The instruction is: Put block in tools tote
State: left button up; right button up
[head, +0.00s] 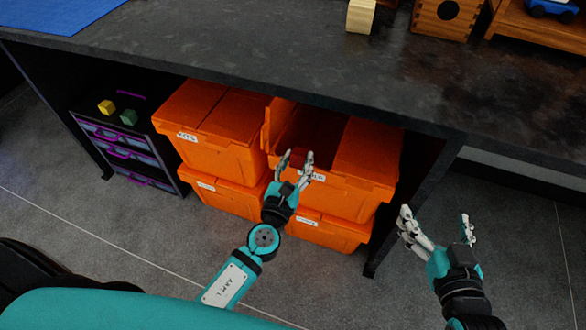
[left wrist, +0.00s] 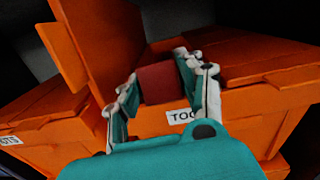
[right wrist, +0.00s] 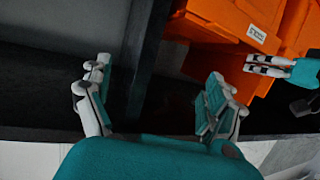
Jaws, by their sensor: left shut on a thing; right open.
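My left gripper (head: 294,168) is shut on a dark red block (left wrist: 160,83), held between its two fingers in the left wrist view. In the head view the block is mostly hidden by the fingers. The gripper is at the front rim of an orange tools tote (head: 345,188), whose left lid flap stands open and whose inside is dark. The tote's label, partly hidden, reads "TOO" in the left wrist view (left wrist: 182,116). My right gripper (head: 436,216) is open and empty, to the right of the totes, past the table leg.
The totes stand stacked under a dark workbench (head: 250,50), whose edge overhangs them. A closed orange tote (head: 205,130) is on the left. A drawer cart (head: 125,145) holds a yellow block (head: 106,107) and a green block (head: 128,117). The floor in front is clear.

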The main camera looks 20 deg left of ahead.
aim_at(303, 150)
pick_arm(q)
jog(key=shift+w, duration=0.95)
jog(key=w, duration=0.3)
jog(key=shift+w+d, duration=0.1)
jog(key=shift+w, duration=0.1)
jog(key=shift+w+d, duration=0.1)
jog(key=shift+w, duration=2.1)
pick_arm(e)
jog(key=shift+w+a+r+t, duration=0.15)
jog(key=shift+r+t, duration=0.15)
jog(key=shift+r, duration=0.2)
jog(key=shift+y, duration=0.3)
pick_arm(q)
jog(key=o, duration=1.1)
